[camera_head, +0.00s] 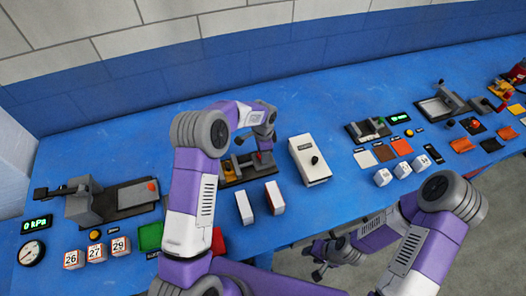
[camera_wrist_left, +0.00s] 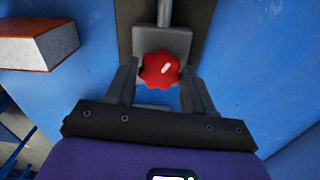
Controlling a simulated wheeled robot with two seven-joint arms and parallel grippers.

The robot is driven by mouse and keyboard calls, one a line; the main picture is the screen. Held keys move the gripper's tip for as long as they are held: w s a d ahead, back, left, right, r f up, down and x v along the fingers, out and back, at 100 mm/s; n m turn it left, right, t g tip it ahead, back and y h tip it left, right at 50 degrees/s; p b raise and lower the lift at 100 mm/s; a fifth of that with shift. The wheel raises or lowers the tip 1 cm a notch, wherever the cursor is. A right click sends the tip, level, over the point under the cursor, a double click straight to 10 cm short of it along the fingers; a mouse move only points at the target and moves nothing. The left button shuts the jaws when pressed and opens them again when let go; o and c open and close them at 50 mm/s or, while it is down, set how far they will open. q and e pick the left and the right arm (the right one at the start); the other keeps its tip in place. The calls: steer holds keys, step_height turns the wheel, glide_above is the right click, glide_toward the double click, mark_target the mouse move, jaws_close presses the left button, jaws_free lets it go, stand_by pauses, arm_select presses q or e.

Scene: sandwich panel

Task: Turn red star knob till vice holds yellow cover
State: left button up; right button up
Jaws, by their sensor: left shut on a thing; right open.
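The red star knob (camera_wrist_left: 160,70) shows in the left wrist view, on the grey end block (camera_wrist_left: 150,42) of the vice's screw. My left gripper (camera_wrist_left: 159,68) is shut on it, one finger on each side. In the head view my left arm arches over the vice (camera_head: 240,168) and its gripper end hides most of the knob. The yellow cover (camera_head: 228,171) sits at the left part of the vice, partly hidden by my arm; I cannot tell whether the jaws touch it. My right gripper (camera_head: 322,254) is open and empty, low in front of the table edge.
A white box with a black knob (camera_head: 311,160) stands right of the vice. A grey device (camera_head: 85,203) is at left. Blue table behind is clear.

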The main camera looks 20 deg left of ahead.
arm_select(q)
steer(key=shift+m, duration=0.4)
steer(key=o, duration=1)
steer(key=shift+r+p, duration=0.35)
steer(key=shift+r, duration=3.5)
